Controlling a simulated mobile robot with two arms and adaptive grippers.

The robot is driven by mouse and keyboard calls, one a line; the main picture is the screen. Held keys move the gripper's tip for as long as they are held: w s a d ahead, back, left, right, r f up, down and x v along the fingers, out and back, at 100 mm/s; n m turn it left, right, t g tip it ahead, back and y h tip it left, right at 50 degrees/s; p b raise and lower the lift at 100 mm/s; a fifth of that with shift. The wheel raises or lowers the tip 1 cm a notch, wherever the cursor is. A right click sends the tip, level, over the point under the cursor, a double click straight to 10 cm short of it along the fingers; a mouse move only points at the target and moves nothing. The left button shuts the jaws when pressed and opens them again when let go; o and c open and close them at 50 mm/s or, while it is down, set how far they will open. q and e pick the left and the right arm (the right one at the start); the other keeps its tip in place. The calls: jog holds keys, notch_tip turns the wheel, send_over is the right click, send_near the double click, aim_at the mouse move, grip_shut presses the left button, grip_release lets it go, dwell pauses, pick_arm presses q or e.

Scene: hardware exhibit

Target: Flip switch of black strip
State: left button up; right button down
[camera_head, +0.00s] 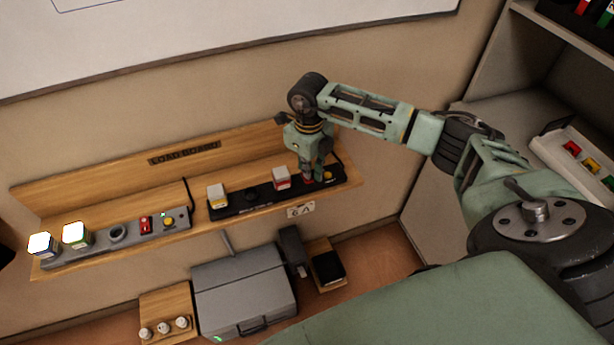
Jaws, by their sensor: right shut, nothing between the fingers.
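The black strip (244,205) lies on the right part of the wooden shelf, with a yellow-and-white plug (217,196), a red-and-white plug (282,179) and a yellow round button (328,174) at its right end. My right gripper (308,178) is shut and points down at the strip, between the red-and-white plug and the yellow button. A bit of red shows under its fingertips, likely the strip's switch; the fingers mostly hide it, and I cannot tell whether they touch it. My left gripper is not in view.
A grey strip (97,245) with lit plugs, a red switch (146,226) and a yellow button lies at the shelf's left. The wooden shelf (115,198) has a back board. Below stand a grey case (245,290) and small wooden blocks.

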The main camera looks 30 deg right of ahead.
jog(key=shift+s+f+b, duration=0.1)
jog(key=shift+f+b, duration=0.75)
jog(key=shift+f, duration=0.2)
dwell(0.4)
jog(key=shift+r, duration=0.15)
jog(key=shift+r+p, duration=2.25)
jog(key=shift+r, duration=1.15)
jog(key=shift+f, duration=0.1)
